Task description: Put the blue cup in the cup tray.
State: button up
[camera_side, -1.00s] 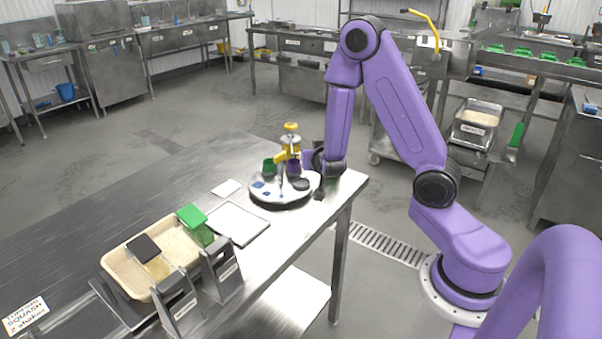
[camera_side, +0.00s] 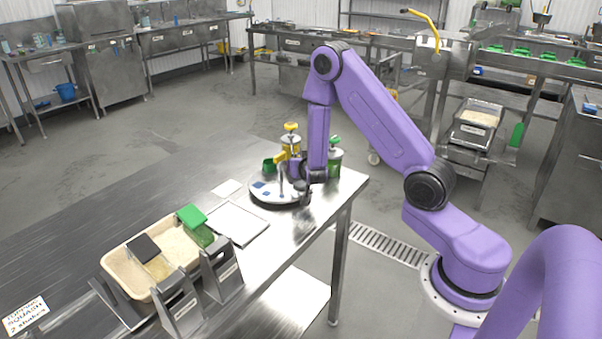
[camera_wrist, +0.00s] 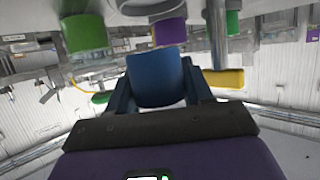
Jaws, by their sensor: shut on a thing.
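The blue cup (camera_wrist: 155,78) sits between the two fingers of my gripper (camera_wrist: 158,90) in the wrist view, and the gripper is shut on it. In the side view my gripper (camera_side: 303,190) is at the right edge of a round pale tray (camera_side: 268,196) with blue square marks. I cannot make out the blue cup there. A flat, empty rectangular tray (camera_side: 237,224) lies on the table in front of the round one. I cannot tell which is the cup tray. A green cup (camera_wrist: 85,32) and a purple cup (camera_wrist: 170,31) show beyond the blue cup.
A yellow-topped dispenser (camera_side: 290,140) stands behind the round tray, and a green-topped container (camera_side: 334,160) to its right. A beige tub (camera_side: 125,280) with scoops and metal holders (camera_side: 222,272) stand at front left.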

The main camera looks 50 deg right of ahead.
aim_at(301, 182)
jog(key=f, duration=0.1)
jog(key=w+f, duration=0.1)
jog(key=f, duration=0.1)
jog(key=shift+d+f, duration=0.1)
jog(key=shift+d, duration=0.1)
jog(key=shift+f, duration=0.45)
jog(key=shift+f, duration=0.2)
jog(key=o, duration=1.1)
jog(key=shift+c, duration=0.2)
jog(key=v, duration=1)
jog(key=shift+s+r, duration=0.2)
jog(key=shift+s+a+r, duration=0.1)
jog(key=shift+s+a, duration=0.05)
jog(key=shift+a, duration=0.05)
